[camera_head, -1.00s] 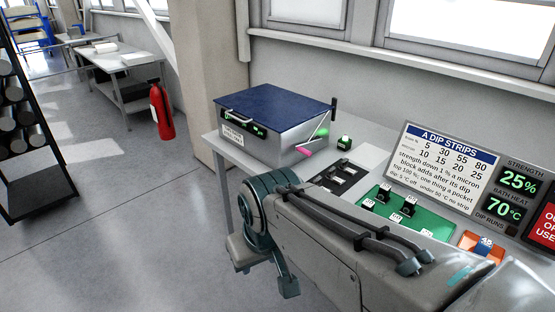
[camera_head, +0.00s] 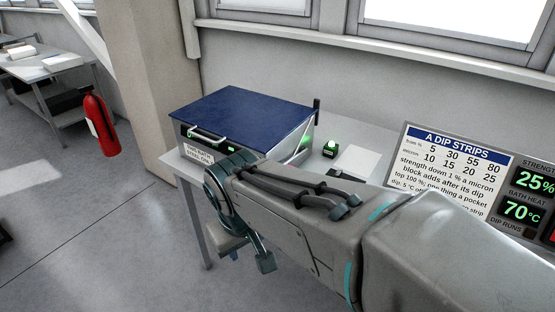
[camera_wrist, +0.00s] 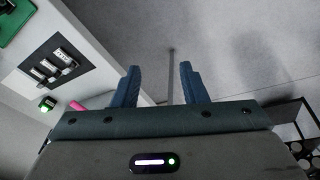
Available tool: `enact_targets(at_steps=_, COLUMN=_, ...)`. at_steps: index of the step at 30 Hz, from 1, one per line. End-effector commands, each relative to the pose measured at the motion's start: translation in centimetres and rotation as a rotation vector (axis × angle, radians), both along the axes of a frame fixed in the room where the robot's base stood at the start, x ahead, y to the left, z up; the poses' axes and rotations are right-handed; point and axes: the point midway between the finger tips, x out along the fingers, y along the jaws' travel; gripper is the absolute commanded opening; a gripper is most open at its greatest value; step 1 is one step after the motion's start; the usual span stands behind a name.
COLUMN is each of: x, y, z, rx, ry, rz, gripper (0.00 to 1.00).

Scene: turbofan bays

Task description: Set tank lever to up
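The tank (camera_head: 245,122) is a grey box with a blue lid, a front handle and a label, on the left end of the bench. An upright black bar (camera_head: 317,106) stands at its back right corner; I cannot tell whether this is the tank lever. My gripper (camera_head: 246,250) is in front of the tank, beyond the bench's front edge. In the wrist view its blue fingers (camera_wrist: 160,88) are apart with nothing between them.
A small green-lit block (camera_head: 330,148) stands right of the tank. A strip panel (camera_head: 455,165) and readouts stand further right. A red extinguisher (camera_head: 101,125) is at left.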

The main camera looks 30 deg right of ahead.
Motion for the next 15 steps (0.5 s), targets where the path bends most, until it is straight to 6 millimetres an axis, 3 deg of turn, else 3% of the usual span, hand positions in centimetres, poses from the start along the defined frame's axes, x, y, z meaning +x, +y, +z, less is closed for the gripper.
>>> enact_targets(at_steps=1, x=0.3, y=-1.2, z=-2.0, rx=-0.051, ry=0.041, rz=-0.015, gripper=0.39)
enact_targets(at_steps=6, x=1.8, y=-7.5, z=-6.3, rx=-0.315, ry=0.170, rz=-0.090, gripper=0.39)
enact_targets(at_steps=11, x=4.4, y=-13.0, z=-9.0, rx=-0.604, ry=0.233, rz=-0.129, gripper=0.39)
enact_targets(at_steps=15, x=7.8, y=-16.8, z=-10.7, rx=-0.867, ry=0.226, rz=-0.123, gripper=0.39)
